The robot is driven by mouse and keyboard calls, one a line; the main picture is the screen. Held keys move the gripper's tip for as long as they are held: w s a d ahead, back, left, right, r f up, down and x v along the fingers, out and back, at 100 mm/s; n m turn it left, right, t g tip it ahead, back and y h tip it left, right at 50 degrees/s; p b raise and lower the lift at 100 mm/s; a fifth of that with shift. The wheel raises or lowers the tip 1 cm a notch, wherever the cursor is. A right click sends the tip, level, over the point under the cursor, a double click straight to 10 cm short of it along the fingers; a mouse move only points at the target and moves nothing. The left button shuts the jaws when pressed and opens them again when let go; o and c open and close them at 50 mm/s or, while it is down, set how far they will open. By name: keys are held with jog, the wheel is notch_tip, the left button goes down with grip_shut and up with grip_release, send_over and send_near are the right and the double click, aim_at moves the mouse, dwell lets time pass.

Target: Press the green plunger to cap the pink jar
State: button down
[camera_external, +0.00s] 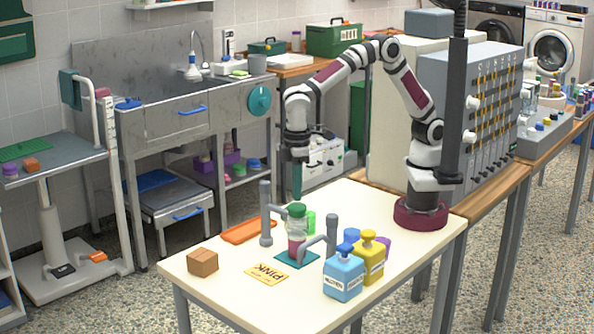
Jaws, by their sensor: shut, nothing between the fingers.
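The green plunger (297,210) sits at the top of a grey post stand on the cream table. The pink jar (297,245) is directly below it on a teal square mat (298,259), partly hidden by the stand's right arm. I cannot tell whether a cap is on the jar. My gripper (297,196) points straight down just above the plunger, its teal fingers shut and empty. Whether the fingertips touch the plunger cannot be told from this view.
Grey stand posts (265,213) flank the jar closely. A blue bottle (343,275) and yellow bottle (369,258) stand to the right. A brown box (203,262), a "PINK" card (266,274) and an orange tray (249,231) lie left. The table's front is mostly clear.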

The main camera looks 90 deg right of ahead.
dwell(0.5)
notch_tip(320, 180, up, 6)
dwell(0.5)
jog(key=s+d+r+m+y, duration=0.1)
jog(key=s+d+r+m, duration=0.15)
jog(key=s+d, duration=0.45)
jog(key=s+d+r+m, duration=0.1)
jog(key=s+d+m, duration=0.2)
jog(key=s+d, duration=0.4)
jog(key=s+d+f+m, duration=0.1)
jog(key=s+f, duration=0.1)
jog(key=s, duration=0.4)
jog(key=s+d+f+m, duration=0.1)
jog(key=s+f+m, duration=0.1)
jog(key=s, duration=0.3)
jog(key=shift+s+d+f+y, duration=0.35)
jog(key=shift+s+y, duration=0.05)
